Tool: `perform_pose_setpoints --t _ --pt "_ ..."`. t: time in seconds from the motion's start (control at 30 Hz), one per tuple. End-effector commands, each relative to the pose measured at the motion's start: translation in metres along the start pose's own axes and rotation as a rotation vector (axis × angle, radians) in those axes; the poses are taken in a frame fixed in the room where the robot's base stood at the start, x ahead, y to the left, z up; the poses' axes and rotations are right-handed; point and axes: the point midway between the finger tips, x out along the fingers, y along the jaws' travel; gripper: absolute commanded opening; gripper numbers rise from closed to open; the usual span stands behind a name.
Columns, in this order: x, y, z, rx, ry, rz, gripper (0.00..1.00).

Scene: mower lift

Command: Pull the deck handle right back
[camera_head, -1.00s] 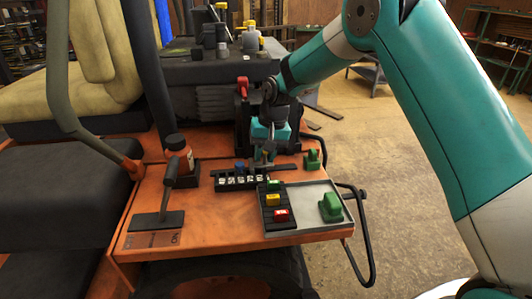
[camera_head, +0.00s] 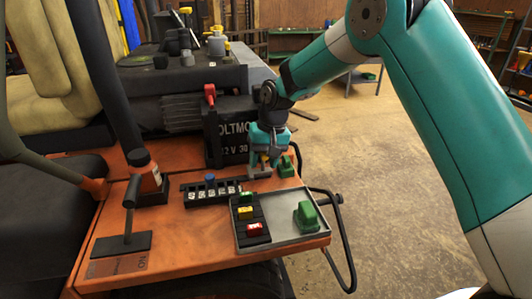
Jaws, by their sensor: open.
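A dark upright lever (camera_head: 130,208) stands on a black base plate at the front left of the orange panel (camera_head: 170,240). It is the most handle-like part in view, but no readable label marks it as the deck handle. My gripper (camera_head: 260,168) is open and points down at the panel's back right. It is well to the right of this lever and apart from it. Its fingertips are small and dark against the panel, so I cannot tell whether they touch anything.
Near my gripper are a black switch row (camera_head: 211,190) and a green block (camera_head: 285,167). A grey tray (camera_head: 285,232) holds coloured pieces and another green block (camera_head: 306,215). An orange-brown bottle (camera_head: 150,180) stands behind the lever. A battery (camera_head: 232,140) stands behind the panel.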

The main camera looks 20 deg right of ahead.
Motion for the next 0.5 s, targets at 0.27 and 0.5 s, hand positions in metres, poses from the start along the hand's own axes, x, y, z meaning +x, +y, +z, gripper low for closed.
perform_pose_setpoints --t 0.27,0.5 --pt "-0.036 0.001 -0.001 0.0 0.007 -0.001 0.46" --pt "-0.099 0.001 -0.001 0.0 0.007 -0.002 0.46"
